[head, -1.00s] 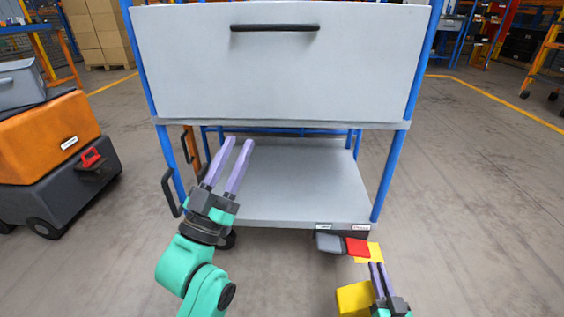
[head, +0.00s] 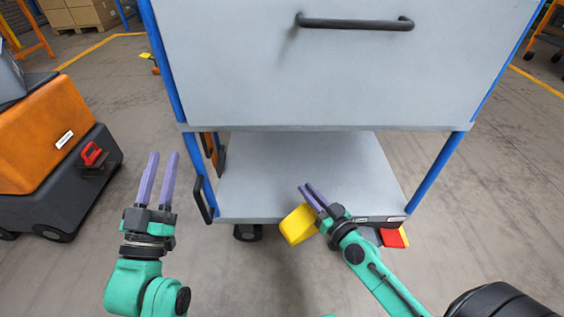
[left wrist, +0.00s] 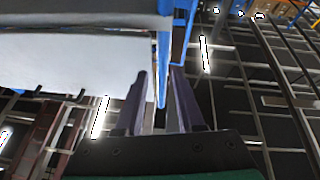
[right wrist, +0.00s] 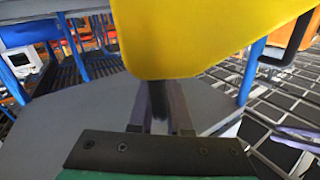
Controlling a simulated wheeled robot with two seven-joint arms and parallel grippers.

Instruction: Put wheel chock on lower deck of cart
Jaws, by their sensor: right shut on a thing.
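The yellow wheel chock (head: 297,226) is held by my right gripper (head: 314,195) at the front edge of the cart's lower deck (head: 300,170). In the right wrist view the chock (right wrist: 210,35) fills the top middle, with the grey deck (right wrist: 95,110) behind it. Whether the chock touches the deck I cannot tell. The lower deck is a bare grey shelf between blue posts, below a grey drawer front. My left gripper (head: 158,180) is open and empty, left of the cart; its fingers also show in the left wrist view (left wrist: 158,100).
A black side handle (head: 202,200) sticks out at the cart's left. The drawer front (head: 320,70) with its dark handle overhangs the deck. A red and grey pedal (head: 392,237) is at the cart's front right. An orange and dark grey machine (head: 50,150) stands at left.

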